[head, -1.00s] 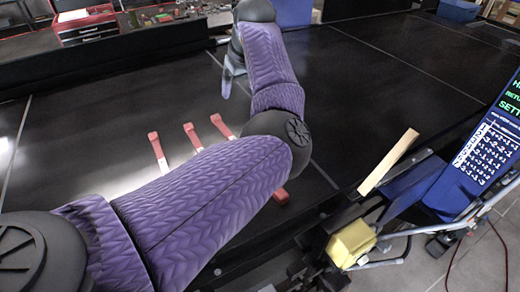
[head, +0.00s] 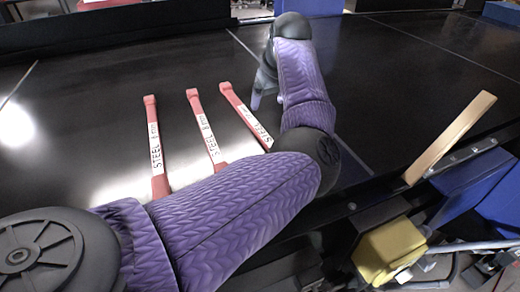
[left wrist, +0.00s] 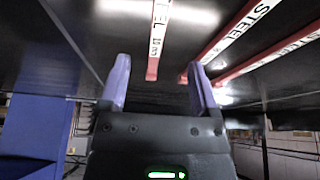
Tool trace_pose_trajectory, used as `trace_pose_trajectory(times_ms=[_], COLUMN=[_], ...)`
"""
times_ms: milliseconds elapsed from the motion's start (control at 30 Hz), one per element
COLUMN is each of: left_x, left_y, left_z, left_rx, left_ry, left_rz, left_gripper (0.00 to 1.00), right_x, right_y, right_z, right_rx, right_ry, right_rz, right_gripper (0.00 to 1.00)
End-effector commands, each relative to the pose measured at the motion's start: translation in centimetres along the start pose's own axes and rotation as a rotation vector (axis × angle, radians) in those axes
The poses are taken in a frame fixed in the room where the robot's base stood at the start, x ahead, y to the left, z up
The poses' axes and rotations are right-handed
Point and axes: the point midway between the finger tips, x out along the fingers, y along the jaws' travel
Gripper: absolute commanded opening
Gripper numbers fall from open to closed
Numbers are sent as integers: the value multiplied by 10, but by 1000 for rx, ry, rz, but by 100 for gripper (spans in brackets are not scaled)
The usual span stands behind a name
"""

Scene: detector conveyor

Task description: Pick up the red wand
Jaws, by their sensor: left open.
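Three red wands lie side by side on the dark conveyor: a left one (head: 153,125), a middle one (head: 202,120) and a right one (head: 236,102). Each has a white label reading STEEL. My left forearm hides the near ends of the middle and right wands. My left gripper (head: 266,98) is open and empty, just right of the right wand in the head view. In the left wrist view, the open fingers (left wrist: 158,85) have a red wand (left wrist: 153,66) showing between them, apart from both. The other two wands (left wrist: 222,42) pass to the right. My right gripper is not in view.
A wooden bar (head: 450,137) stands tilted at the conveyor's right edge. A yellow block (head: 388,250) and blue parts (head: 470,185) are below it. The belt (head: 70,110) left of the wands is clear.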

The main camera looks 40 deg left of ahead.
Motion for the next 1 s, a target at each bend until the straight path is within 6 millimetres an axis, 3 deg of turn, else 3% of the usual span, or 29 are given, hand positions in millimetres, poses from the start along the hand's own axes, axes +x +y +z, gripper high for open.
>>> trace_pose_trajectory(times_ms=[33,67,367,600,867,1000], left_x=[17,19,62,108,114,114], left_y=[0,0,0,-2,-2,-2], left_z=[7,8,5,4,4,4], left_rx=[0,1,1,1,0,0], left_ry=[0,-1,-1,-2,-1,-1], left_rz=[-1,-1,-2,-3,-1,-1], left_gripper=[79,79,79,79,79,52], right_x=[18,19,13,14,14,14], right_y=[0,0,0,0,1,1], right_z=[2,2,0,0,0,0], right_rx=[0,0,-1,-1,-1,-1], right_ry=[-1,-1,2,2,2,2], right_rz=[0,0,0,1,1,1], right_gripper=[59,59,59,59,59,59])
